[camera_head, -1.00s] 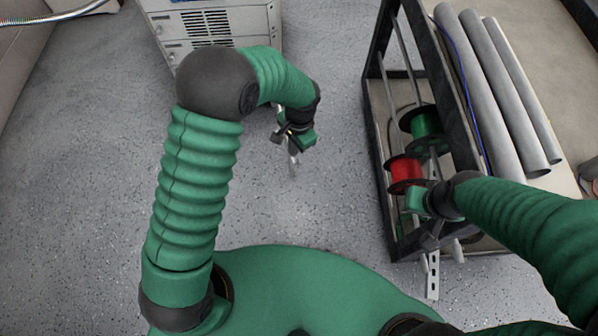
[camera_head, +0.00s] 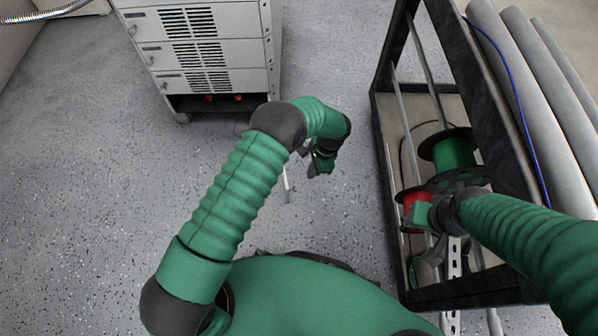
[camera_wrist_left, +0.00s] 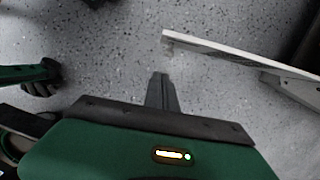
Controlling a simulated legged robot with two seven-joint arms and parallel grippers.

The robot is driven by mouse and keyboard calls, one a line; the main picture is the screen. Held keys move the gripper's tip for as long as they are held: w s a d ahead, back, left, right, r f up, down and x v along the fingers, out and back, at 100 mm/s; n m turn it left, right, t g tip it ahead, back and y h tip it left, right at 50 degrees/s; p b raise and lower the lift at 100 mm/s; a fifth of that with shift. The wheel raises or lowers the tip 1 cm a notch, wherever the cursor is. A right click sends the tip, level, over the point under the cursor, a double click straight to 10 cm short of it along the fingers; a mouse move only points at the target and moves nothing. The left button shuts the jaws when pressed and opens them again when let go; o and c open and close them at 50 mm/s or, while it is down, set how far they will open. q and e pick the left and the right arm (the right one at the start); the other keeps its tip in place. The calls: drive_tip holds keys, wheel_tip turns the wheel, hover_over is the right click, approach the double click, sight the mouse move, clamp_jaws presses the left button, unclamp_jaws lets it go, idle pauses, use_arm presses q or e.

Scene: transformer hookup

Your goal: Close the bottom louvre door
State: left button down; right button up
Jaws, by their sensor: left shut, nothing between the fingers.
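The grey cabinet (camera_head: 200,38) at the top of the head view has slatted louvre doors. Its bottom compartment (camera_head: 208,103) stands open and dark, with orange bits inside. A thin pale strip (camera_head: 287,183), apparently the edge of the opened bottom louvre door, shows below my left arm; the arm hides the rest. In the left wrist view the door (camera_wrist_left: 240,53) is a pale panel with a small latch at its free end. My left gripper (camera_head: 308,160) is shut and empty, right of the door and apart from it. Its fingers (camera_wrist_left: 158,82) point toward the panel. My right gripper (camera_head: 438,248) is at the cart; its jaws are unclear.
A black-framed cart (camera_head: 384,150) on the right holds a green spool (camera_head: 453,150), a red spool (camera_head: 415,197) and grey pipes (camera_head: 545,95). A perforated rail (camera_head: 454,262) is by my right gripper. The speckled floor (camera_head: 110,190) on the left is clear.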

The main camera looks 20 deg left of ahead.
use_arm(q)
drive_tip(key=s+a+f+b, duration=0.2)
drive_tip(key=a+f+b, duration=0.3)
drive_tip(key=f+b, duration=0.2)
drive_tip(key=x, duration=0.2)
drive_tip(key=shift+f, duration=0.4)
drive_tip(key=shift+s+a, duration=0.15)
